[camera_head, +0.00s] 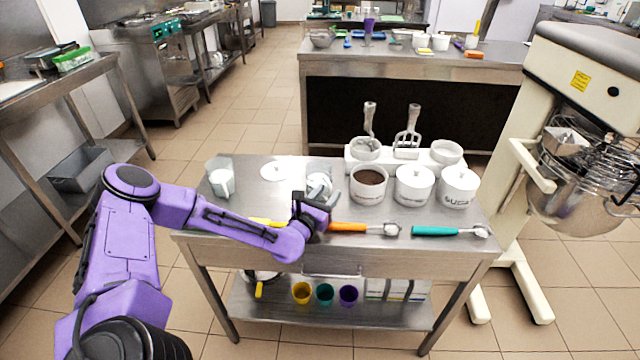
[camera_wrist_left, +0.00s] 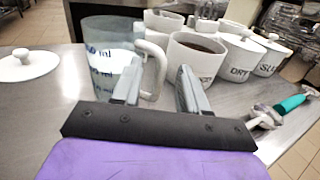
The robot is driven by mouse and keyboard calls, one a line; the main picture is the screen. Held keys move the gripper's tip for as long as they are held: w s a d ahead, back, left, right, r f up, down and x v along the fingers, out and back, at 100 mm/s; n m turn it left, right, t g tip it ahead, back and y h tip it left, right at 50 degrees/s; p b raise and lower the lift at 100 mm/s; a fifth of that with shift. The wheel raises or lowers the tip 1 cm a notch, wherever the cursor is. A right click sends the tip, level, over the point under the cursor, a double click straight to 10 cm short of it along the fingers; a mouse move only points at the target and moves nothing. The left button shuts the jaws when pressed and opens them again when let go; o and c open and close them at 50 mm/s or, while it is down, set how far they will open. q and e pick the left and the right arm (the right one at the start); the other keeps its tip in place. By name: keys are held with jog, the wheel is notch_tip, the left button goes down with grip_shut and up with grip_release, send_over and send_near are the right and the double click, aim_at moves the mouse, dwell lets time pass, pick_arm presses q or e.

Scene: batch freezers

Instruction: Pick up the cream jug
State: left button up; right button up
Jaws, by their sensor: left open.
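A clear measuring jug (camera_head: 319,179) with blue ml marks and a pale handle stands upright on the steel table. A second clear jug (camera_head: 221,181) with white content stands at the table's left end. I cannot tell for certain which one is the cream jug. My right gripper is not in view.
A white lid (camera_head: 275,172) lies between the jugs. A white pot of dark powder (camera_head: 369,184) and lidded white pots (camera_head: 414,186) stand close on the right. Orange (camera_head: 350,227) and teal (camera_head: 435,231) handled scoops lie along the front edge. A large mixer (camera_head: 575,120) stands right.

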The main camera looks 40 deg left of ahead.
pick_arm(q)
grip_shut()
jog(key=shift+r, duration=0.2)
